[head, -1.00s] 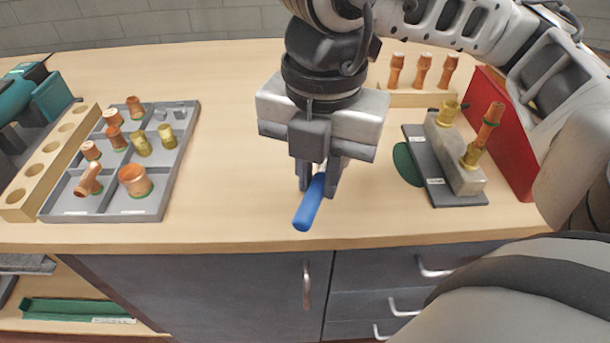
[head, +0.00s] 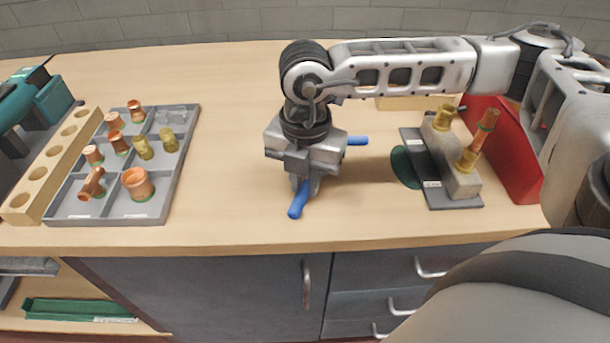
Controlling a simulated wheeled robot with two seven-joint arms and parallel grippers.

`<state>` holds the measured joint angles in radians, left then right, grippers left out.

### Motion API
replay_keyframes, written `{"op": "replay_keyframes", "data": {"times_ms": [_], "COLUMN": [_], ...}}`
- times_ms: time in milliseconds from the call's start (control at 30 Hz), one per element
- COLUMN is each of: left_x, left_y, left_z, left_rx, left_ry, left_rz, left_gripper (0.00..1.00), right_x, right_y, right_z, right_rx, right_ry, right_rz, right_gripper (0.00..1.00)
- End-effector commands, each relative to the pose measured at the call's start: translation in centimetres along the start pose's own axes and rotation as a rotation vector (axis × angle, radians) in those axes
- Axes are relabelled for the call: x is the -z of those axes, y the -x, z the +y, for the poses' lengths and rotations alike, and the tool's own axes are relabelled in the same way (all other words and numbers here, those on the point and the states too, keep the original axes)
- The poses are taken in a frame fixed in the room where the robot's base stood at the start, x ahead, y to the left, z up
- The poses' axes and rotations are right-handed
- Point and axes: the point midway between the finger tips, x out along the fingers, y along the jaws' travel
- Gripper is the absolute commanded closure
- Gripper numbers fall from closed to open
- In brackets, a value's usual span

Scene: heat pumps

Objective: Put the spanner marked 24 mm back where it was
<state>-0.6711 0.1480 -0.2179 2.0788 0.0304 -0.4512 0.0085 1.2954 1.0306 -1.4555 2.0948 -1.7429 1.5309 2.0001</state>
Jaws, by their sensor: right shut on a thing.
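My right gripper (head: 304,184) is over the middle of the workbench, pointing down and shut on a blue-handled tool. One blue handle (head: 298,201) sticks out below the fingers toward the front edge. Another blue piece (head: 357,140) shows behind the gripper on the right. The gripper hides what lies between, so I cannot tell whether both belong to one tool. No 24 mm marking is readable. My left gripper is not in view.
A grey compartment tray (head: 150,211) with copper and brass fittings stands left, beside a wooden block with holes (head: 50,180). At right are a grey plate (head: 455,202) holding a block with fittings, a green disc (head: 402,168) and a red panel (head: 518,165). The bench (head: 230,215) between is clear.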

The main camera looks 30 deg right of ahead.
Motion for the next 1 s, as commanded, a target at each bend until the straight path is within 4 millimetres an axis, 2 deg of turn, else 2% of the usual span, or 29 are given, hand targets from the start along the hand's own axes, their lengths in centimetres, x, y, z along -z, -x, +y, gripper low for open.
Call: {"op": "replay_keyframes", "data": {"times_ms": [333, 367, 400, 433, 667, 833, 1000], "left_x": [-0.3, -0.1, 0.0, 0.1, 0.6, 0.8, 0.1], "left_y": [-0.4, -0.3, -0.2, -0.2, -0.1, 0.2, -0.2], "left_z": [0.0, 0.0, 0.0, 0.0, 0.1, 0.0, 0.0], "left_rx": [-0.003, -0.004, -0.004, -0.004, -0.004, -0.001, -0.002], "left_ry": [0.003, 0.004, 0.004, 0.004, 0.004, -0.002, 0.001], "left_rz": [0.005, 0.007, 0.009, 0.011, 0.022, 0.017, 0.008], "left_gripper": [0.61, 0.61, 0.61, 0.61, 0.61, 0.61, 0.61], "right_x": [0.0, 0.0, 0.0, 0.0, 0.0, 0.0, -0.1], "right_y": [-0.6, -0.4, -0.4, -0.4, -0.3, 0.5, 3.6], "right_z": [0.0, 0.0, 0.0, 0.0, 0.0, 0.1, 0.1], "right_rx": [0.0, 0.0, 0.0, 0.001, 0.0, -0.002, -0.005], "right_ry": [0.0, 0.0, 0.0, 0.0, -0.001, -0.001, -0.002], "right_rz": [0.0, 0.0, 0.0, 0.0, 0.0, -0.001, -0.003], "right_gripper": [1.0, 0.75, 0.63, 0.61, 0.61, 0.61, 0.61]}}
